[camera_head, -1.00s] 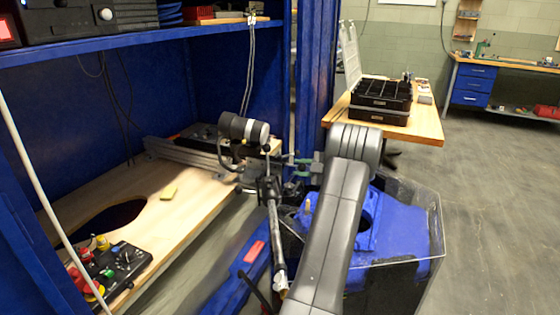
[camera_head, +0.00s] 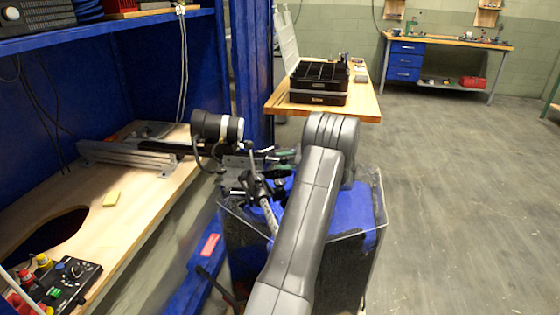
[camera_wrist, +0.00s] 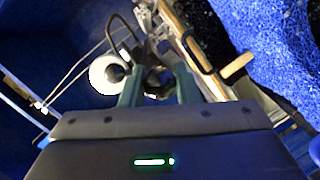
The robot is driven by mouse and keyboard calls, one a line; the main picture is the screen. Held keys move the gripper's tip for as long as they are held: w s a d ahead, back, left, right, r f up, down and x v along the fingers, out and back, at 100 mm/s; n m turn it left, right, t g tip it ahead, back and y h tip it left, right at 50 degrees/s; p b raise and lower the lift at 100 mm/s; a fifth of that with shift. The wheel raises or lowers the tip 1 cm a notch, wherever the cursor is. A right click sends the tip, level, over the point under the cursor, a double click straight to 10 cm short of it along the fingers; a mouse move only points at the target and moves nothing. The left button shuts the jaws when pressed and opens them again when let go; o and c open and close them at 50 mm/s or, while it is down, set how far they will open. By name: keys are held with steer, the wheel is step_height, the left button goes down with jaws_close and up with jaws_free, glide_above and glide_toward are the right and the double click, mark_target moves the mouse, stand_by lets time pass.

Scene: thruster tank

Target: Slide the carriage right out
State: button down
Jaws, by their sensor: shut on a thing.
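The carriage (camera_head: 233,163) is a dark, cluttered assembly, beside a black-and-white cylinder (camera_head: 218,128) with a curved cable, near the cabinet's front edge. A pale metal rail (camera_head: 125,156) lies on the wooden floor inside the cabinet, to its left. My gripper (camera_head: 284,155) reaches in from the right with its green fingers at the carriage's right end. In the wrist view its fingers (camera_wrist: 158,88) are shut on a dark rounded part; the cylinder's white end (camera_wrist: 106,73) is just left of them. My arm hides part of the view, and the exact grip is hard to make out.
A clear-walled tank (camera_head: 375,225) with blue inside stands below my arm. A wooden table (camera_head: 366,108) holds black trays (camera_head: 318,83). The floor at right is open.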

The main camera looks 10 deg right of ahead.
steer(key=c, duration=1.4)
jaws_free()
steer(key=shift+w+d+f, duration=0.1)
steer(key=v, duration=1.4)
steer(key=shift+p, duration=0.3)
steer(key=x, duration=1.4)
steer(key=shift+a+b, duration=0.2)
steer(key=shift+b, duration=0.1)
